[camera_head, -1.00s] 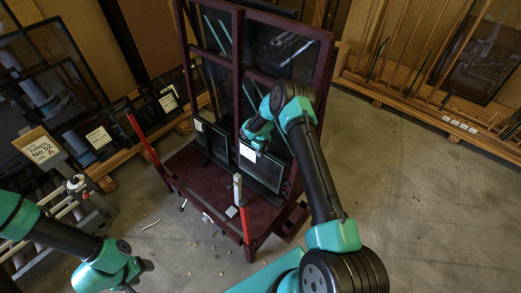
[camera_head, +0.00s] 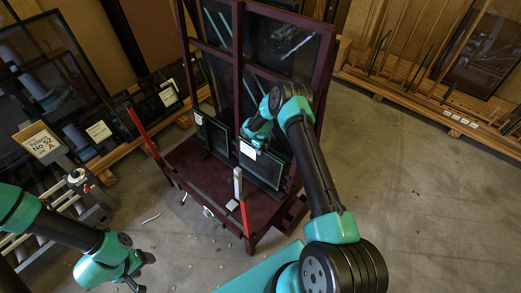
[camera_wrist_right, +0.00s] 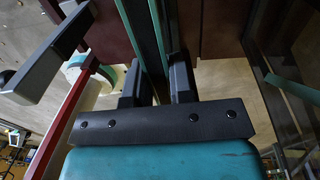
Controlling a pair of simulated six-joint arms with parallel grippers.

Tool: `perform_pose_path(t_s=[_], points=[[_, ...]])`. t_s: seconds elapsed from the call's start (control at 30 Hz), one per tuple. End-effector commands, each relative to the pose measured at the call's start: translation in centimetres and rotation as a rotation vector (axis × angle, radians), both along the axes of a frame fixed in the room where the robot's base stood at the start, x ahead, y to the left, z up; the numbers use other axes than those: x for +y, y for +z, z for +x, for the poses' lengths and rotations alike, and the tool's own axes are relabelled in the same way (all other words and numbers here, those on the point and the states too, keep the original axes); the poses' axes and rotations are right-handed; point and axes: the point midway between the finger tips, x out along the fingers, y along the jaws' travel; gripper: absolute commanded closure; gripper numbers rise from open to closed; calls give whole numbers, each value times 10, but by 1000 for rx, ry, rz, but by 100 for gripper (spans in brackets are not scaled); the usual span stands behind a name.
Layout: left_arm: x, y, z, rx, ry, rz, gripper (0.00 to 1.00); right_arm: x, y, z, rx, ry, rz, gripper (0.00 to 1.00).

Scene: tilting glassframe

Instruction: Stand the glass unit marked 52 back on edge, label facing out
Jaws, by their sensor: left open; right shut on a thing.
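A dark-framed glass unit (camera_head: 263,168) with a white label stands nearly upright on the dark red rack (camera_head: 192,152), leaning toward the rack's back. Its label faces my head camera; the print is too small to read. My right gripper (camera_head: 259,137) is shut on its upper edge. In the right wrist view, the two fingers (camera_wrist_right: 157,83) are on either side of the unit's edge (camera_wrist_right: 152,45). A second labelled unit (camera_head: 215,136) stands to its left. My left gripper (camera_head: 140,283) is open and empty at the lower left, away from the rack.
A sign (camera_head: 41,144) reading "No 52" with an A stands at the left. Red uprights (camera_head: 245,218) rise at the rack's front. More panes (camera_head: 100,132) lean at the left. A wooden rack (camera_head: 440,115) lines the right wall. Small debris lies on the floor.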

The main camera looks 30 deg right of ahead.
Motion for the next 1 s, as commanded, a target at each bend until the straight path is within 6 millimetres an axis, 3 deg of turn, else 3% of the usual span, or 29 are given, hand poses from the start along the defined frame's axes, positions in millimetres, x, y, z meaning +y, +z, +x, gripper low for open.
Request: perform_pose_path(t_s=[1.0], points=[[0, 0, 0, 0, 0, 0, 40, -1, -4, 2, -4, 0, -1, 100]])
